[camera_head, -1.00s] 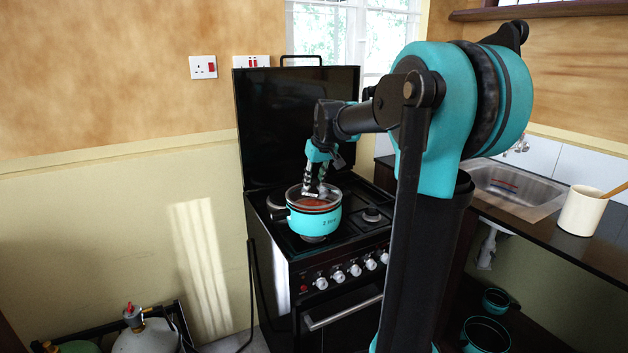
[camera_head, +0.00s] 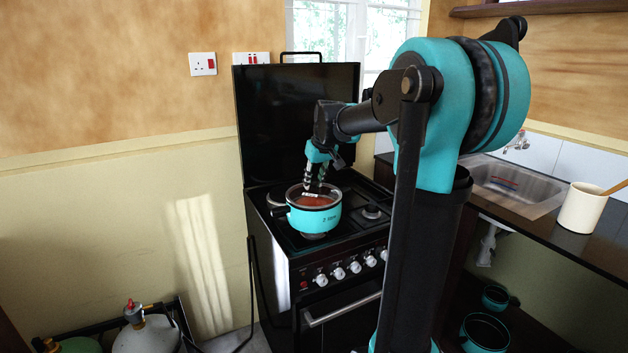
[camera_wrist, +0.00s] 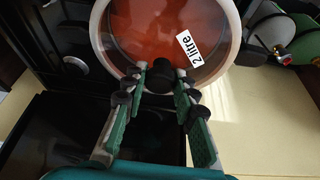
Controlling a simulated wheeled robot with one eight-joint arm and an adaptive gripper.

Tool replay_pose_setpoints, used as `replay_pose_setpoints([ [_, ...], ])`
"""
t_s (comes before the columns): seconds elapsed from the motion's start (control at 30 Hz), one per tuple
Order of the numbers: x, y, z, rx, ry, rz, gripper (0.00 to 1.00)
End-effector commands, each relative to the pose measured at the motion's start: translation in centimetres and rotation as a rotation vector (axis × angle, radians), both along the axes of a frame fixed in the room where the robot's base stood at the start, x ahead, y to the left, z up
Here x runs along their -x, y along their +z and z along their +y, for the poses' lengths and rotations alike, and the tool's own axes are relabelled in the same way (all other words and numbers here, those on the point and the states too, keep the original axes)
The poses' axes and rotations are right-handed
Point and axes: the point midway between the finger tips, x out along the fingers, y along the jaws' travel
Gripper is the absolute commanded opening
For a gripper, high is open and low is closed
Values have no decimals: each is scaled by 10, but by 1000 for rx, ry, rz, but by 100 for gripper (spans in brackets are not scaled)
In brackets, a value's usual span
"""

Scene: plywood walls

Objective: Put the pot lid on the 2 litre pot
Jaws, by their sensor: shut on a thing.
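The turquoise pot marked 2 litre (camera_head: 316,220) stands upright on the black stove's front left burner. The glass pot lid (camera_head: 298,197) is at the pot's mouth; I cannot tell from here whether its rim is fully seated. My gripper (camera_head: 313,190) points down over the lid. In the wrist view, my gripper (camera_wrist: 162,70) is shut on the dark knob of the lid (camera_wrist: 130,35), one finger on each side. A white 2 litre label and a reddish-brown surface show at the lid. The pot's body is hidden under it there.
The stove's raised black cover (camera_head: 290,115) stands behind the pot. Gas cylinders (camera_head: 146,338) stand at lower left.

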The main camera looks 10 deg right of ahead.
Motion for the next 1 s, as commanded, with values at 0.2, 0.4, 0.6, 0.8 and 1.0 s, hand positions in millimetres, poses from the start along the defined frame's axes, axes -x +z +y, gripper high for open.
replay_pose_setpoints([
  [0.2, 0, -2, 0, 0, 0, 0, 0],
  [0.4, 0, -1, 0, 0, 0, 0, 38],
  [0.6, 0, -1, 0, 0, 0, 0, 51],
  [0.8, 0, -1, 0, 0, 0, 0, 51],
  [1.0, 7, 16, -2, 0, 0, 0, 51],
])
